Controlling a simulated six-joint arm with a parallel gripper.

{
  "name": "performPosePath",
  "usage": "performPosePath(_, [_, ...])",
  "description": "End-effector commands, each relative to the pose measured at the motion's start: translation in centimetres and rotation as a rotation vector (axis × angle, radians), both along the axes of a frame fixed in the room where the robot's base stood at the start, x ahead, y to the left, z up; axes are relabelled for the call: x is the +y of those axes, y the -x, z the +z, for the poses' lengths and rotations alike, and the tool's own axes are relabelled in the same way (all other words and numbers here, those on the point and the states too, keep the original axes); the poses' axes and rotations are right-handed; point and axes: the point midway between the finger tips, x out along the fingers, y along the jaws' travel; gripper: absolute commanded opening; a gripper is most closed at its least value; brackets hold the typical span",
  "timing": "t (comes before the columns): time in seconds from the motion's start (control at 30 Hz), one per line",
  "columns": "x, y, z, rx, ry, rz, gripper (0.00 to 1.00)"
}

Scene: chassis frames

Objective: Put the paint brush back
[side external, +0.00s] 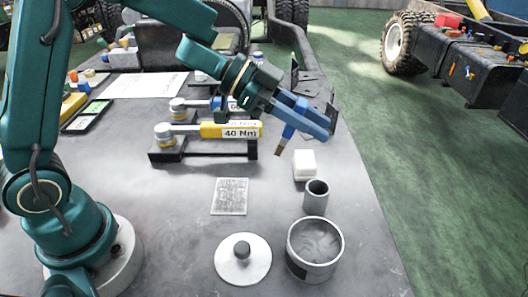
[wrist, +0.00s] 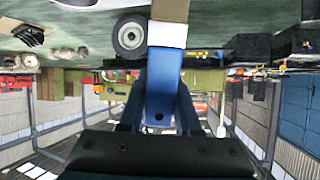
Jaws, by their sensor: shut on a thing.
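My gripper (side external: 308,116) is shut on the paint brush (side external: 289,131) and holds it in the air above the far right part of the table. The brush has a blue handle; its brown bristle end tilts down and to the left. In the wrist view the blue handle (wrist: 163,90) runs between my fingers, with a pale ferrule and brown bristles at the top edge. A small grey cup (side external: 316,199) stands empty-looking on the table, below and in front of my gripper. A wide round grey pot (side external: 291,262) stands open just in front of the cup.
A white block (side external: 304,166) lies behind the cup. A round lid with a dark knob (side external: 243,275) lies left of the pot, and a grey textured pad (side external: 230,196) behind it. Torque wrenches, one yellow (side external: 215,130), rest on a dark stand at left. The table's right edge is near.

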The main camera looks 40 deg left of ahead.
Motion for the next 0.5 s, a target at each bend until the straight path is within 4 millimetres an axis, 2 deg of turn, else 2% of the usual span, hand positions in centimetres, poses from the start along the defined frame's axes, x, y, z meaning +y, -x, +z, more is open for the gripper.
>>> performPosePath(0.03, [-1.2,-0.4,0.7,-0.010,0.028,0.032,0.00])
performPosePath(0.13, [-2.4,-1.4,1.4,-0.031,0.077,0.117,0.00])
performPosePath(0.3, [-3.5,-2.4,1.6,-0.066,0.142,0.221,0.00])
performPosePath(0.5, [-4.5,-2.4,1.1,-0.103,0.213,0.258,0.00])
